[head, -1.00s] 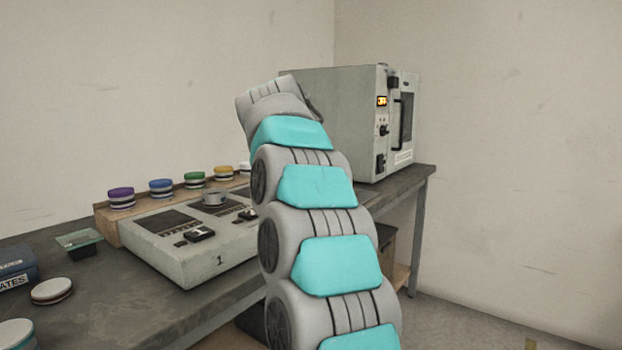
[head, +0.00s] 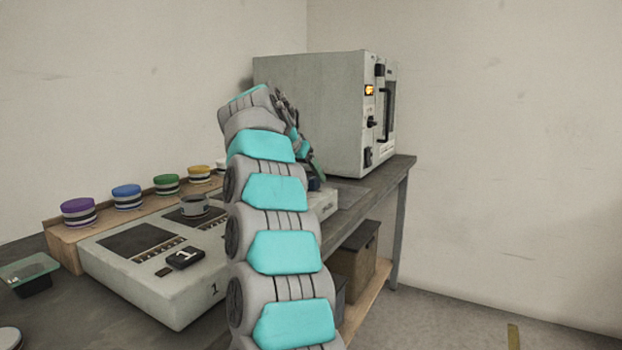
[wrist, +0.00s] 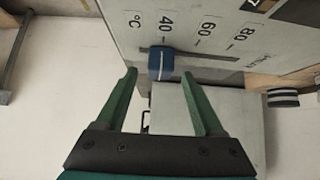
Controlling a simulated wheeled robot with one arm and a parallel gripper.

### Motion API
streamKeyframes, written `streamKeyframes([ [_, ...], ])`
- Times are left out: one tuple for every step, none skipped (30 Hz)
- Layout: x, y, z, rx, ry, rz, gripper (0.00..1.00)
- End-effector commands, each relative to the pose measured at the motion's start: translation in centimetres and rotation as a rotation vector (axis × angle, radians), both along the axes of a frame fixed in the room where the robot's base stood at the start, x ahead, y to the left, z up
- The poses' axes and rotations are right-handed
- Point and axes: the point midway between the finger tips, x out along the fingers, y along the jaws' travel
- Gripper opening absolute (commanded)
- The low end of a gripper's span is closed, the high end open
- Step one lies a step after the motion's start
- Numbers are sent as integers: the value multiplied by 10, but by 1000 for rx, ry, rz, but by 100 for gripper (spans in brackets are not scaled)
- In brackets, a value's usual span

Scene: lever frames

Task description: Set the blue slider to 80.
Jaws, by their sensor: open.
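The blue slider (wrist: 160,66) shows in the wrist view, a blue knob with a white line on a dark slot in a pale panel (wrist: 120,22). The knob stands at about the 40 mark, near one end of the slot. My gripper (wrist: 159,78) is open, its green fingers on either side of the knob, with nothing seen held. In the head view the gripper (head: 316,168) is partly hidden by my arm, close to a small dark blue spot.
A grey oven-like box (head: 315,110) stands at the back of the bench (head: 385,172). A console marked 1 (head: 165,290) and a wooden rack (head: 62,245) with coloured round pieces are left of my arm.

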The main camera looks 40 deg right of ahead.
Motion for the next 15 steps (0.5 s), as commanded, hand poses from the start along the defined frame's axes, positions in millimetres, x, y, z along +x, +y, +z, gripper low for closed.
streamKeyframes([
  [2,-5,-5,1,0,0,70],
  [3,-8,-7,1,0,0,70],
  [4,-11,-11,1,1,-1,70],
  [5,-13,-13,1,1,-1,70],
  [6,-14,-15,1,1,-1,70],
  [6,-16,-17,1,0,-1,70],
  [7,-17,-18,0,0,-1,70],
  [7,-17,-18,0,0,-1,70],
  [7,-17,-19,0,0,-1,70],
  [7,-18,-19,0,0,-1,70],
  [7,-18,-19,0,-1,-1,70],
  [7,-17,-19,-1,-1,-1,70],
  [7,-17,-19,0,-1,-1,70],
  [7,-17,-18,-1,-1,-1,70],
  [7,-17,-18,-1,-1,-1,66],
])
